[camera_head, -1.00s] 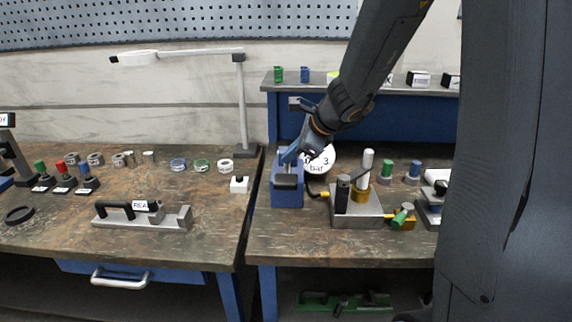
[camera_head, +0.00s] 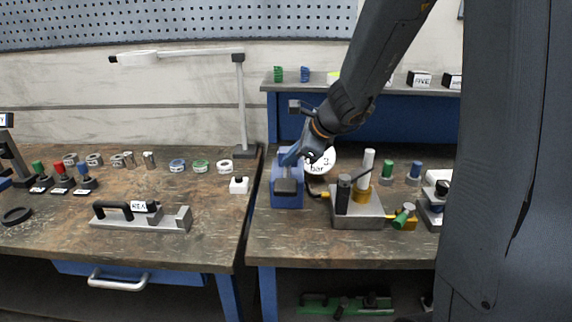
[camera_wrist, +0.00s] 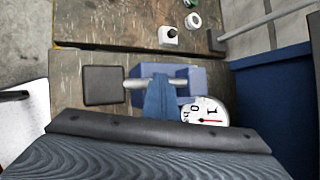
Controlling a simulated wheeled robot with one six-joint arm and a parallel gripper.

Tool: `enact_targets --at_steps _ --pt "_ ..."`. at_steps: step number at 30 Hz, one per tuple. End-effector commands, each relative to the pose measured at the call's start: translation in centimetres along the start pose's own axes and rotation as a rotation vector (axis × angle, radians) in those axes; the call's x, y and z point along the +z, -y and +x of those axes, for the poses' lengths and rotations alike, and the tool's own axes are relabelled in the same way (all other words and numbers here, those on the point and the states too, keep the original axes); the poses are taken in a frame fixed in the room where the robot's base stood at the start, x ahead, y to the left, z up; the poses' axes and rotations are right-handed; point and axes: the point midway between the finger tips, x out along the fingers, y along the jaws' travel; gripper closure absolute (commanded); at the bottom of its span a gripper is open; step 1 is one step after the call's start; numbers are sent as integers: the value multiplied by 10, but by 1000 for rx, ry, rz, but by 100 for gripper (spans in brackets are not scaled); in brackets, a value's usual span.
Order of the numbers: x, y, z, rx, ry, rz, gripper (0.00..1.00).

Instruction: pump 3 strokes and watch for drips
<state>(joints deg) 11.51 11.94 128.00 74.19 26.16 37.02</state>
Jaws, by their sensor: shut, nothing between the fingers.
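The blue hand pump (camera_head: 286,201) stands at the left end of the right bench. Its lever carries a dark square pad (camera_head: 285,187), tilted down at the front; the wrist view shows the pad (camera_wrist: 103,86) on a pale rod (camera_wrist: 140,83). My gripper (camera_head: 289,159) is shut, its blue fingertips (camera_wrist: 158,98) over or against the rod beside the pump body. I cannot tell if they touch. A round gauge (camera_head: 320,161) marked "bar" stands just behind; its red needle shows in the wrist view (camera_wrist: 208,121). A grey block (camera_head: 357,208) sits to the right. No drips can be made out.
A white block (camera_head: 239,186) and lamp post (camera_head: 242,105) stand left. The bench front is clear.

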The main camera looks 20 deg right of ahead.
Motion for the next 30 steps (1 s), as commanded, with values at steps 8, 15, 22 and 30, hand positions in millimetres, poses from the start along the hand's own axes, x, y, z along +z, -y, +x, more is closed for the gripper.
enact_targets --at_steps 8,15,22,30 --pt "-3 -3 3 2 -2 1 100" --pt "-3 -3 2 2 -2 1 100" --pt "1 1 -3 3 -2 0 100" --pt "9 8 -14 3 -2 2 100"
